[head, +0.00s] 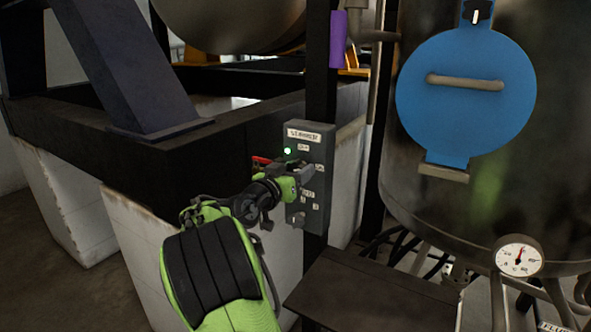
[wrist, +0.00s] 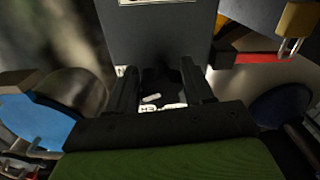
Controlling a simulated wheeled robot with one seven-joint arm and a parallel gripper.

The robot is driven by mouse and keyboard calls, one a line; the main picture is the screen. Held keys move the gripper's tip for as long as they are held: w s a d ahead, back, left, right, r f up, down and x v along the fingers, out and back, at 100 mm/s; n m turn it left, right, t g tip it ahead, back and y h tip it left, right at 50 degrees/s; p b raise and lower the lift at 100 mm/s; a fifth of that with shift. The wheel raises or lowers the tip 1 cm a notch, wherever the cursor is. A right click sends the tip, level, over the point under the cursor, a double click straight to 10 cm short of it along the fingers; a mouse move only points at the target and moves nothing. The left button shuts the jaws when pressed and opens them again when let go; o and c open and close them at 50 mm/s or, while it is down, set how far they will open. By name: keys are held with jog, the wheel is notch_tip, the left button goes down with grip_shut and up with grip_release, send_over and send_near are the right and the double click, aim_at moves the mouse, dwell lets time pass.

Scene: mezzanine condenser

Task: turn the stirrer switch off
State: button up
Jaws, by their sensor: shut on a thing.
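The grey switch box (head: 314,150) is mounted on a dark post in the middle of the head view, with a white label at its top and a lit green lamp (head: 288,151). My gripper (head: 300,174) is at the front of this box, below the lamp. In the wrist view, its two dark fingers (wrist: 160,84) point at the grey box face (wrist: 158,38), with small white markings between them. The jaws are shut on the stirrer switch, which the fingers largely hide. Its exact position cannot be told. A smaller knob (head: 297,218) shows low on the box.
A red handle (head: 262,160) is just left of the box; a brass padlock (wrist: 298,20) hangs close by in the wrist view. A tank with a round blue hatch (head: 466,95) and a gauge (head: 519,256) stands right. A dark flat surface (head: 370,292) lies below.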

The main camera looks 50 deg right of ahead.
jog(key=n+p, duration=0.1)
jog(key=n, duration=0.2)
jog(key=shift+s+r+n+p, duration=0.1)
jog(key=shift+r+n+p, duration=0.05)
jog(key=shift+n+p, duration=0.25)
jog(key=n+p, duration=0.2)
jog(key=n, duration=0.1)
jog(key=shift+n, duration=0.3)
jog(key=n+p, duration=0.3)
jog(key=shift+s+r, duration=0.1)
jog(key=shift+r, duration=0.05)
jog(key=shift+n+p, duration=0.9)
jog(key=shift+n, duration=0.5)
jog(key=o, duration=1)
jog(key=shift+c, duration=0.2)
